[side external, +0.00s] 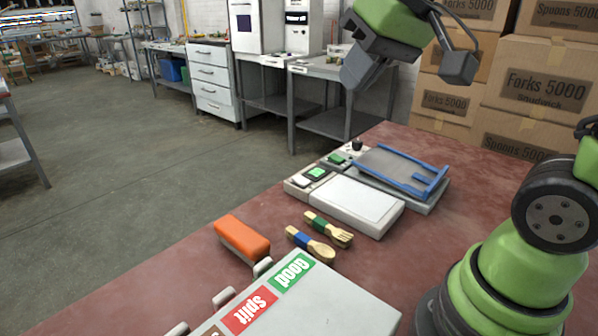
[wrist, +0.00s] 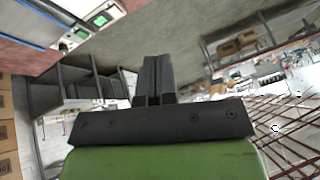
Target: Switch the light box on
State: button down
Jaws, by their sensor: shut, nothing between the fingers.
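The light box (side external: 350,205) lies on the red table, a low white box with a pale, unlit-looking panel. At its left end is a control strip with a green button (side external: 317,173) and a white button (side external: 301,181). Part of the light box (wrist: 108,9) shows at the top left of the wrist view. My gripper (side external: 357,74) hangs high above the far side of the table, clear of the light box. In the wrist view its dark fingers (wrist: 157,75) are together with nothing between them.
Behind the light box is a grey device with a blue frame (side external: 400,170), a green button and a black knob (side external: 357,145). An orange block (side external: 242,238), a wooden spoon (side external: 312,245) and fork (side external: 330,230) lie in front. A grey box labelled Good and Split (side external: 330,300) stands nearest.

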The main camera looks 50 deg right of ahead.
jog(key=w+d+f+n+g, duration=0.1)
jog(key=w+d+f, duration=0.15)
jog(key=w, duration=0.25)
jog(key=w+d+f, duration=0.2)
jog(key=w+d, duration=0.1)
jog(key=w, duration=0.2)
jog(key=n+g+h, duration=0.1)
jog(key=n+g, duration=0.1)
send_over(299, 178)
jog(key=s, duration=0.4)
notch_tip(299, 178, down, 10)
jog(key=shift+w, duration=0.1)
jog(key=shift+f, duration=0.1)
jog(key=x, duration=1.3)
jog(key=shift+f, duration=0.4)
